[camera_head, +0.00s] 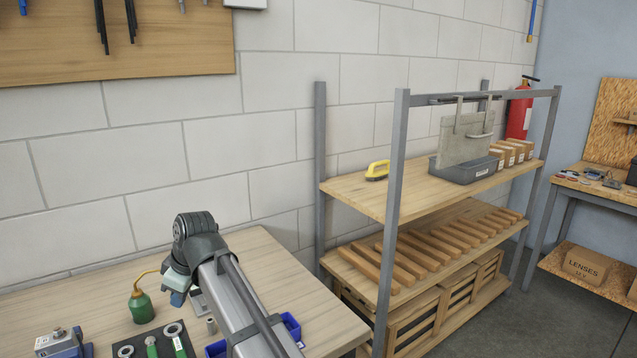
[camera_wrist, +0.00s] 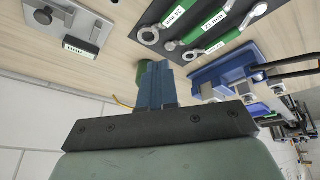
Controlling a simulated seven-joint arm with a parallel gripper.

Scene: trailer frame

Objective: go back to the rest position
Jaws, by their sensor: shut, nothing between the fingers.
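My gripper shows in the wrist view (camera_wrist: 157,80) as two blue-grey fingers pressed together with nothing between them. In the head view my gripper (camera_head: 178,297) is at the end of my arm, above the wooden workbench (camera_head: 110,292) at the lower left. Its fingers point down and are small in that view. A green oil can (camera_head: 141,306) with a curved brass spout stands just left of the gripper. It is mostly hidden behind the fingers in the wrist view.
Labelled wrenches (camera_head: 176,341) lie on a dark mat, with a blue bin (camera_head: 292,326) partly behind my arm. A blue-grey device (camera_head: 62,343) stands at the front left. A shelf rack (camera_head: 394,190) with a yellow brush (camera_head: 377,170) and grey tray (camera_head: 464,172) stands right of the bench.

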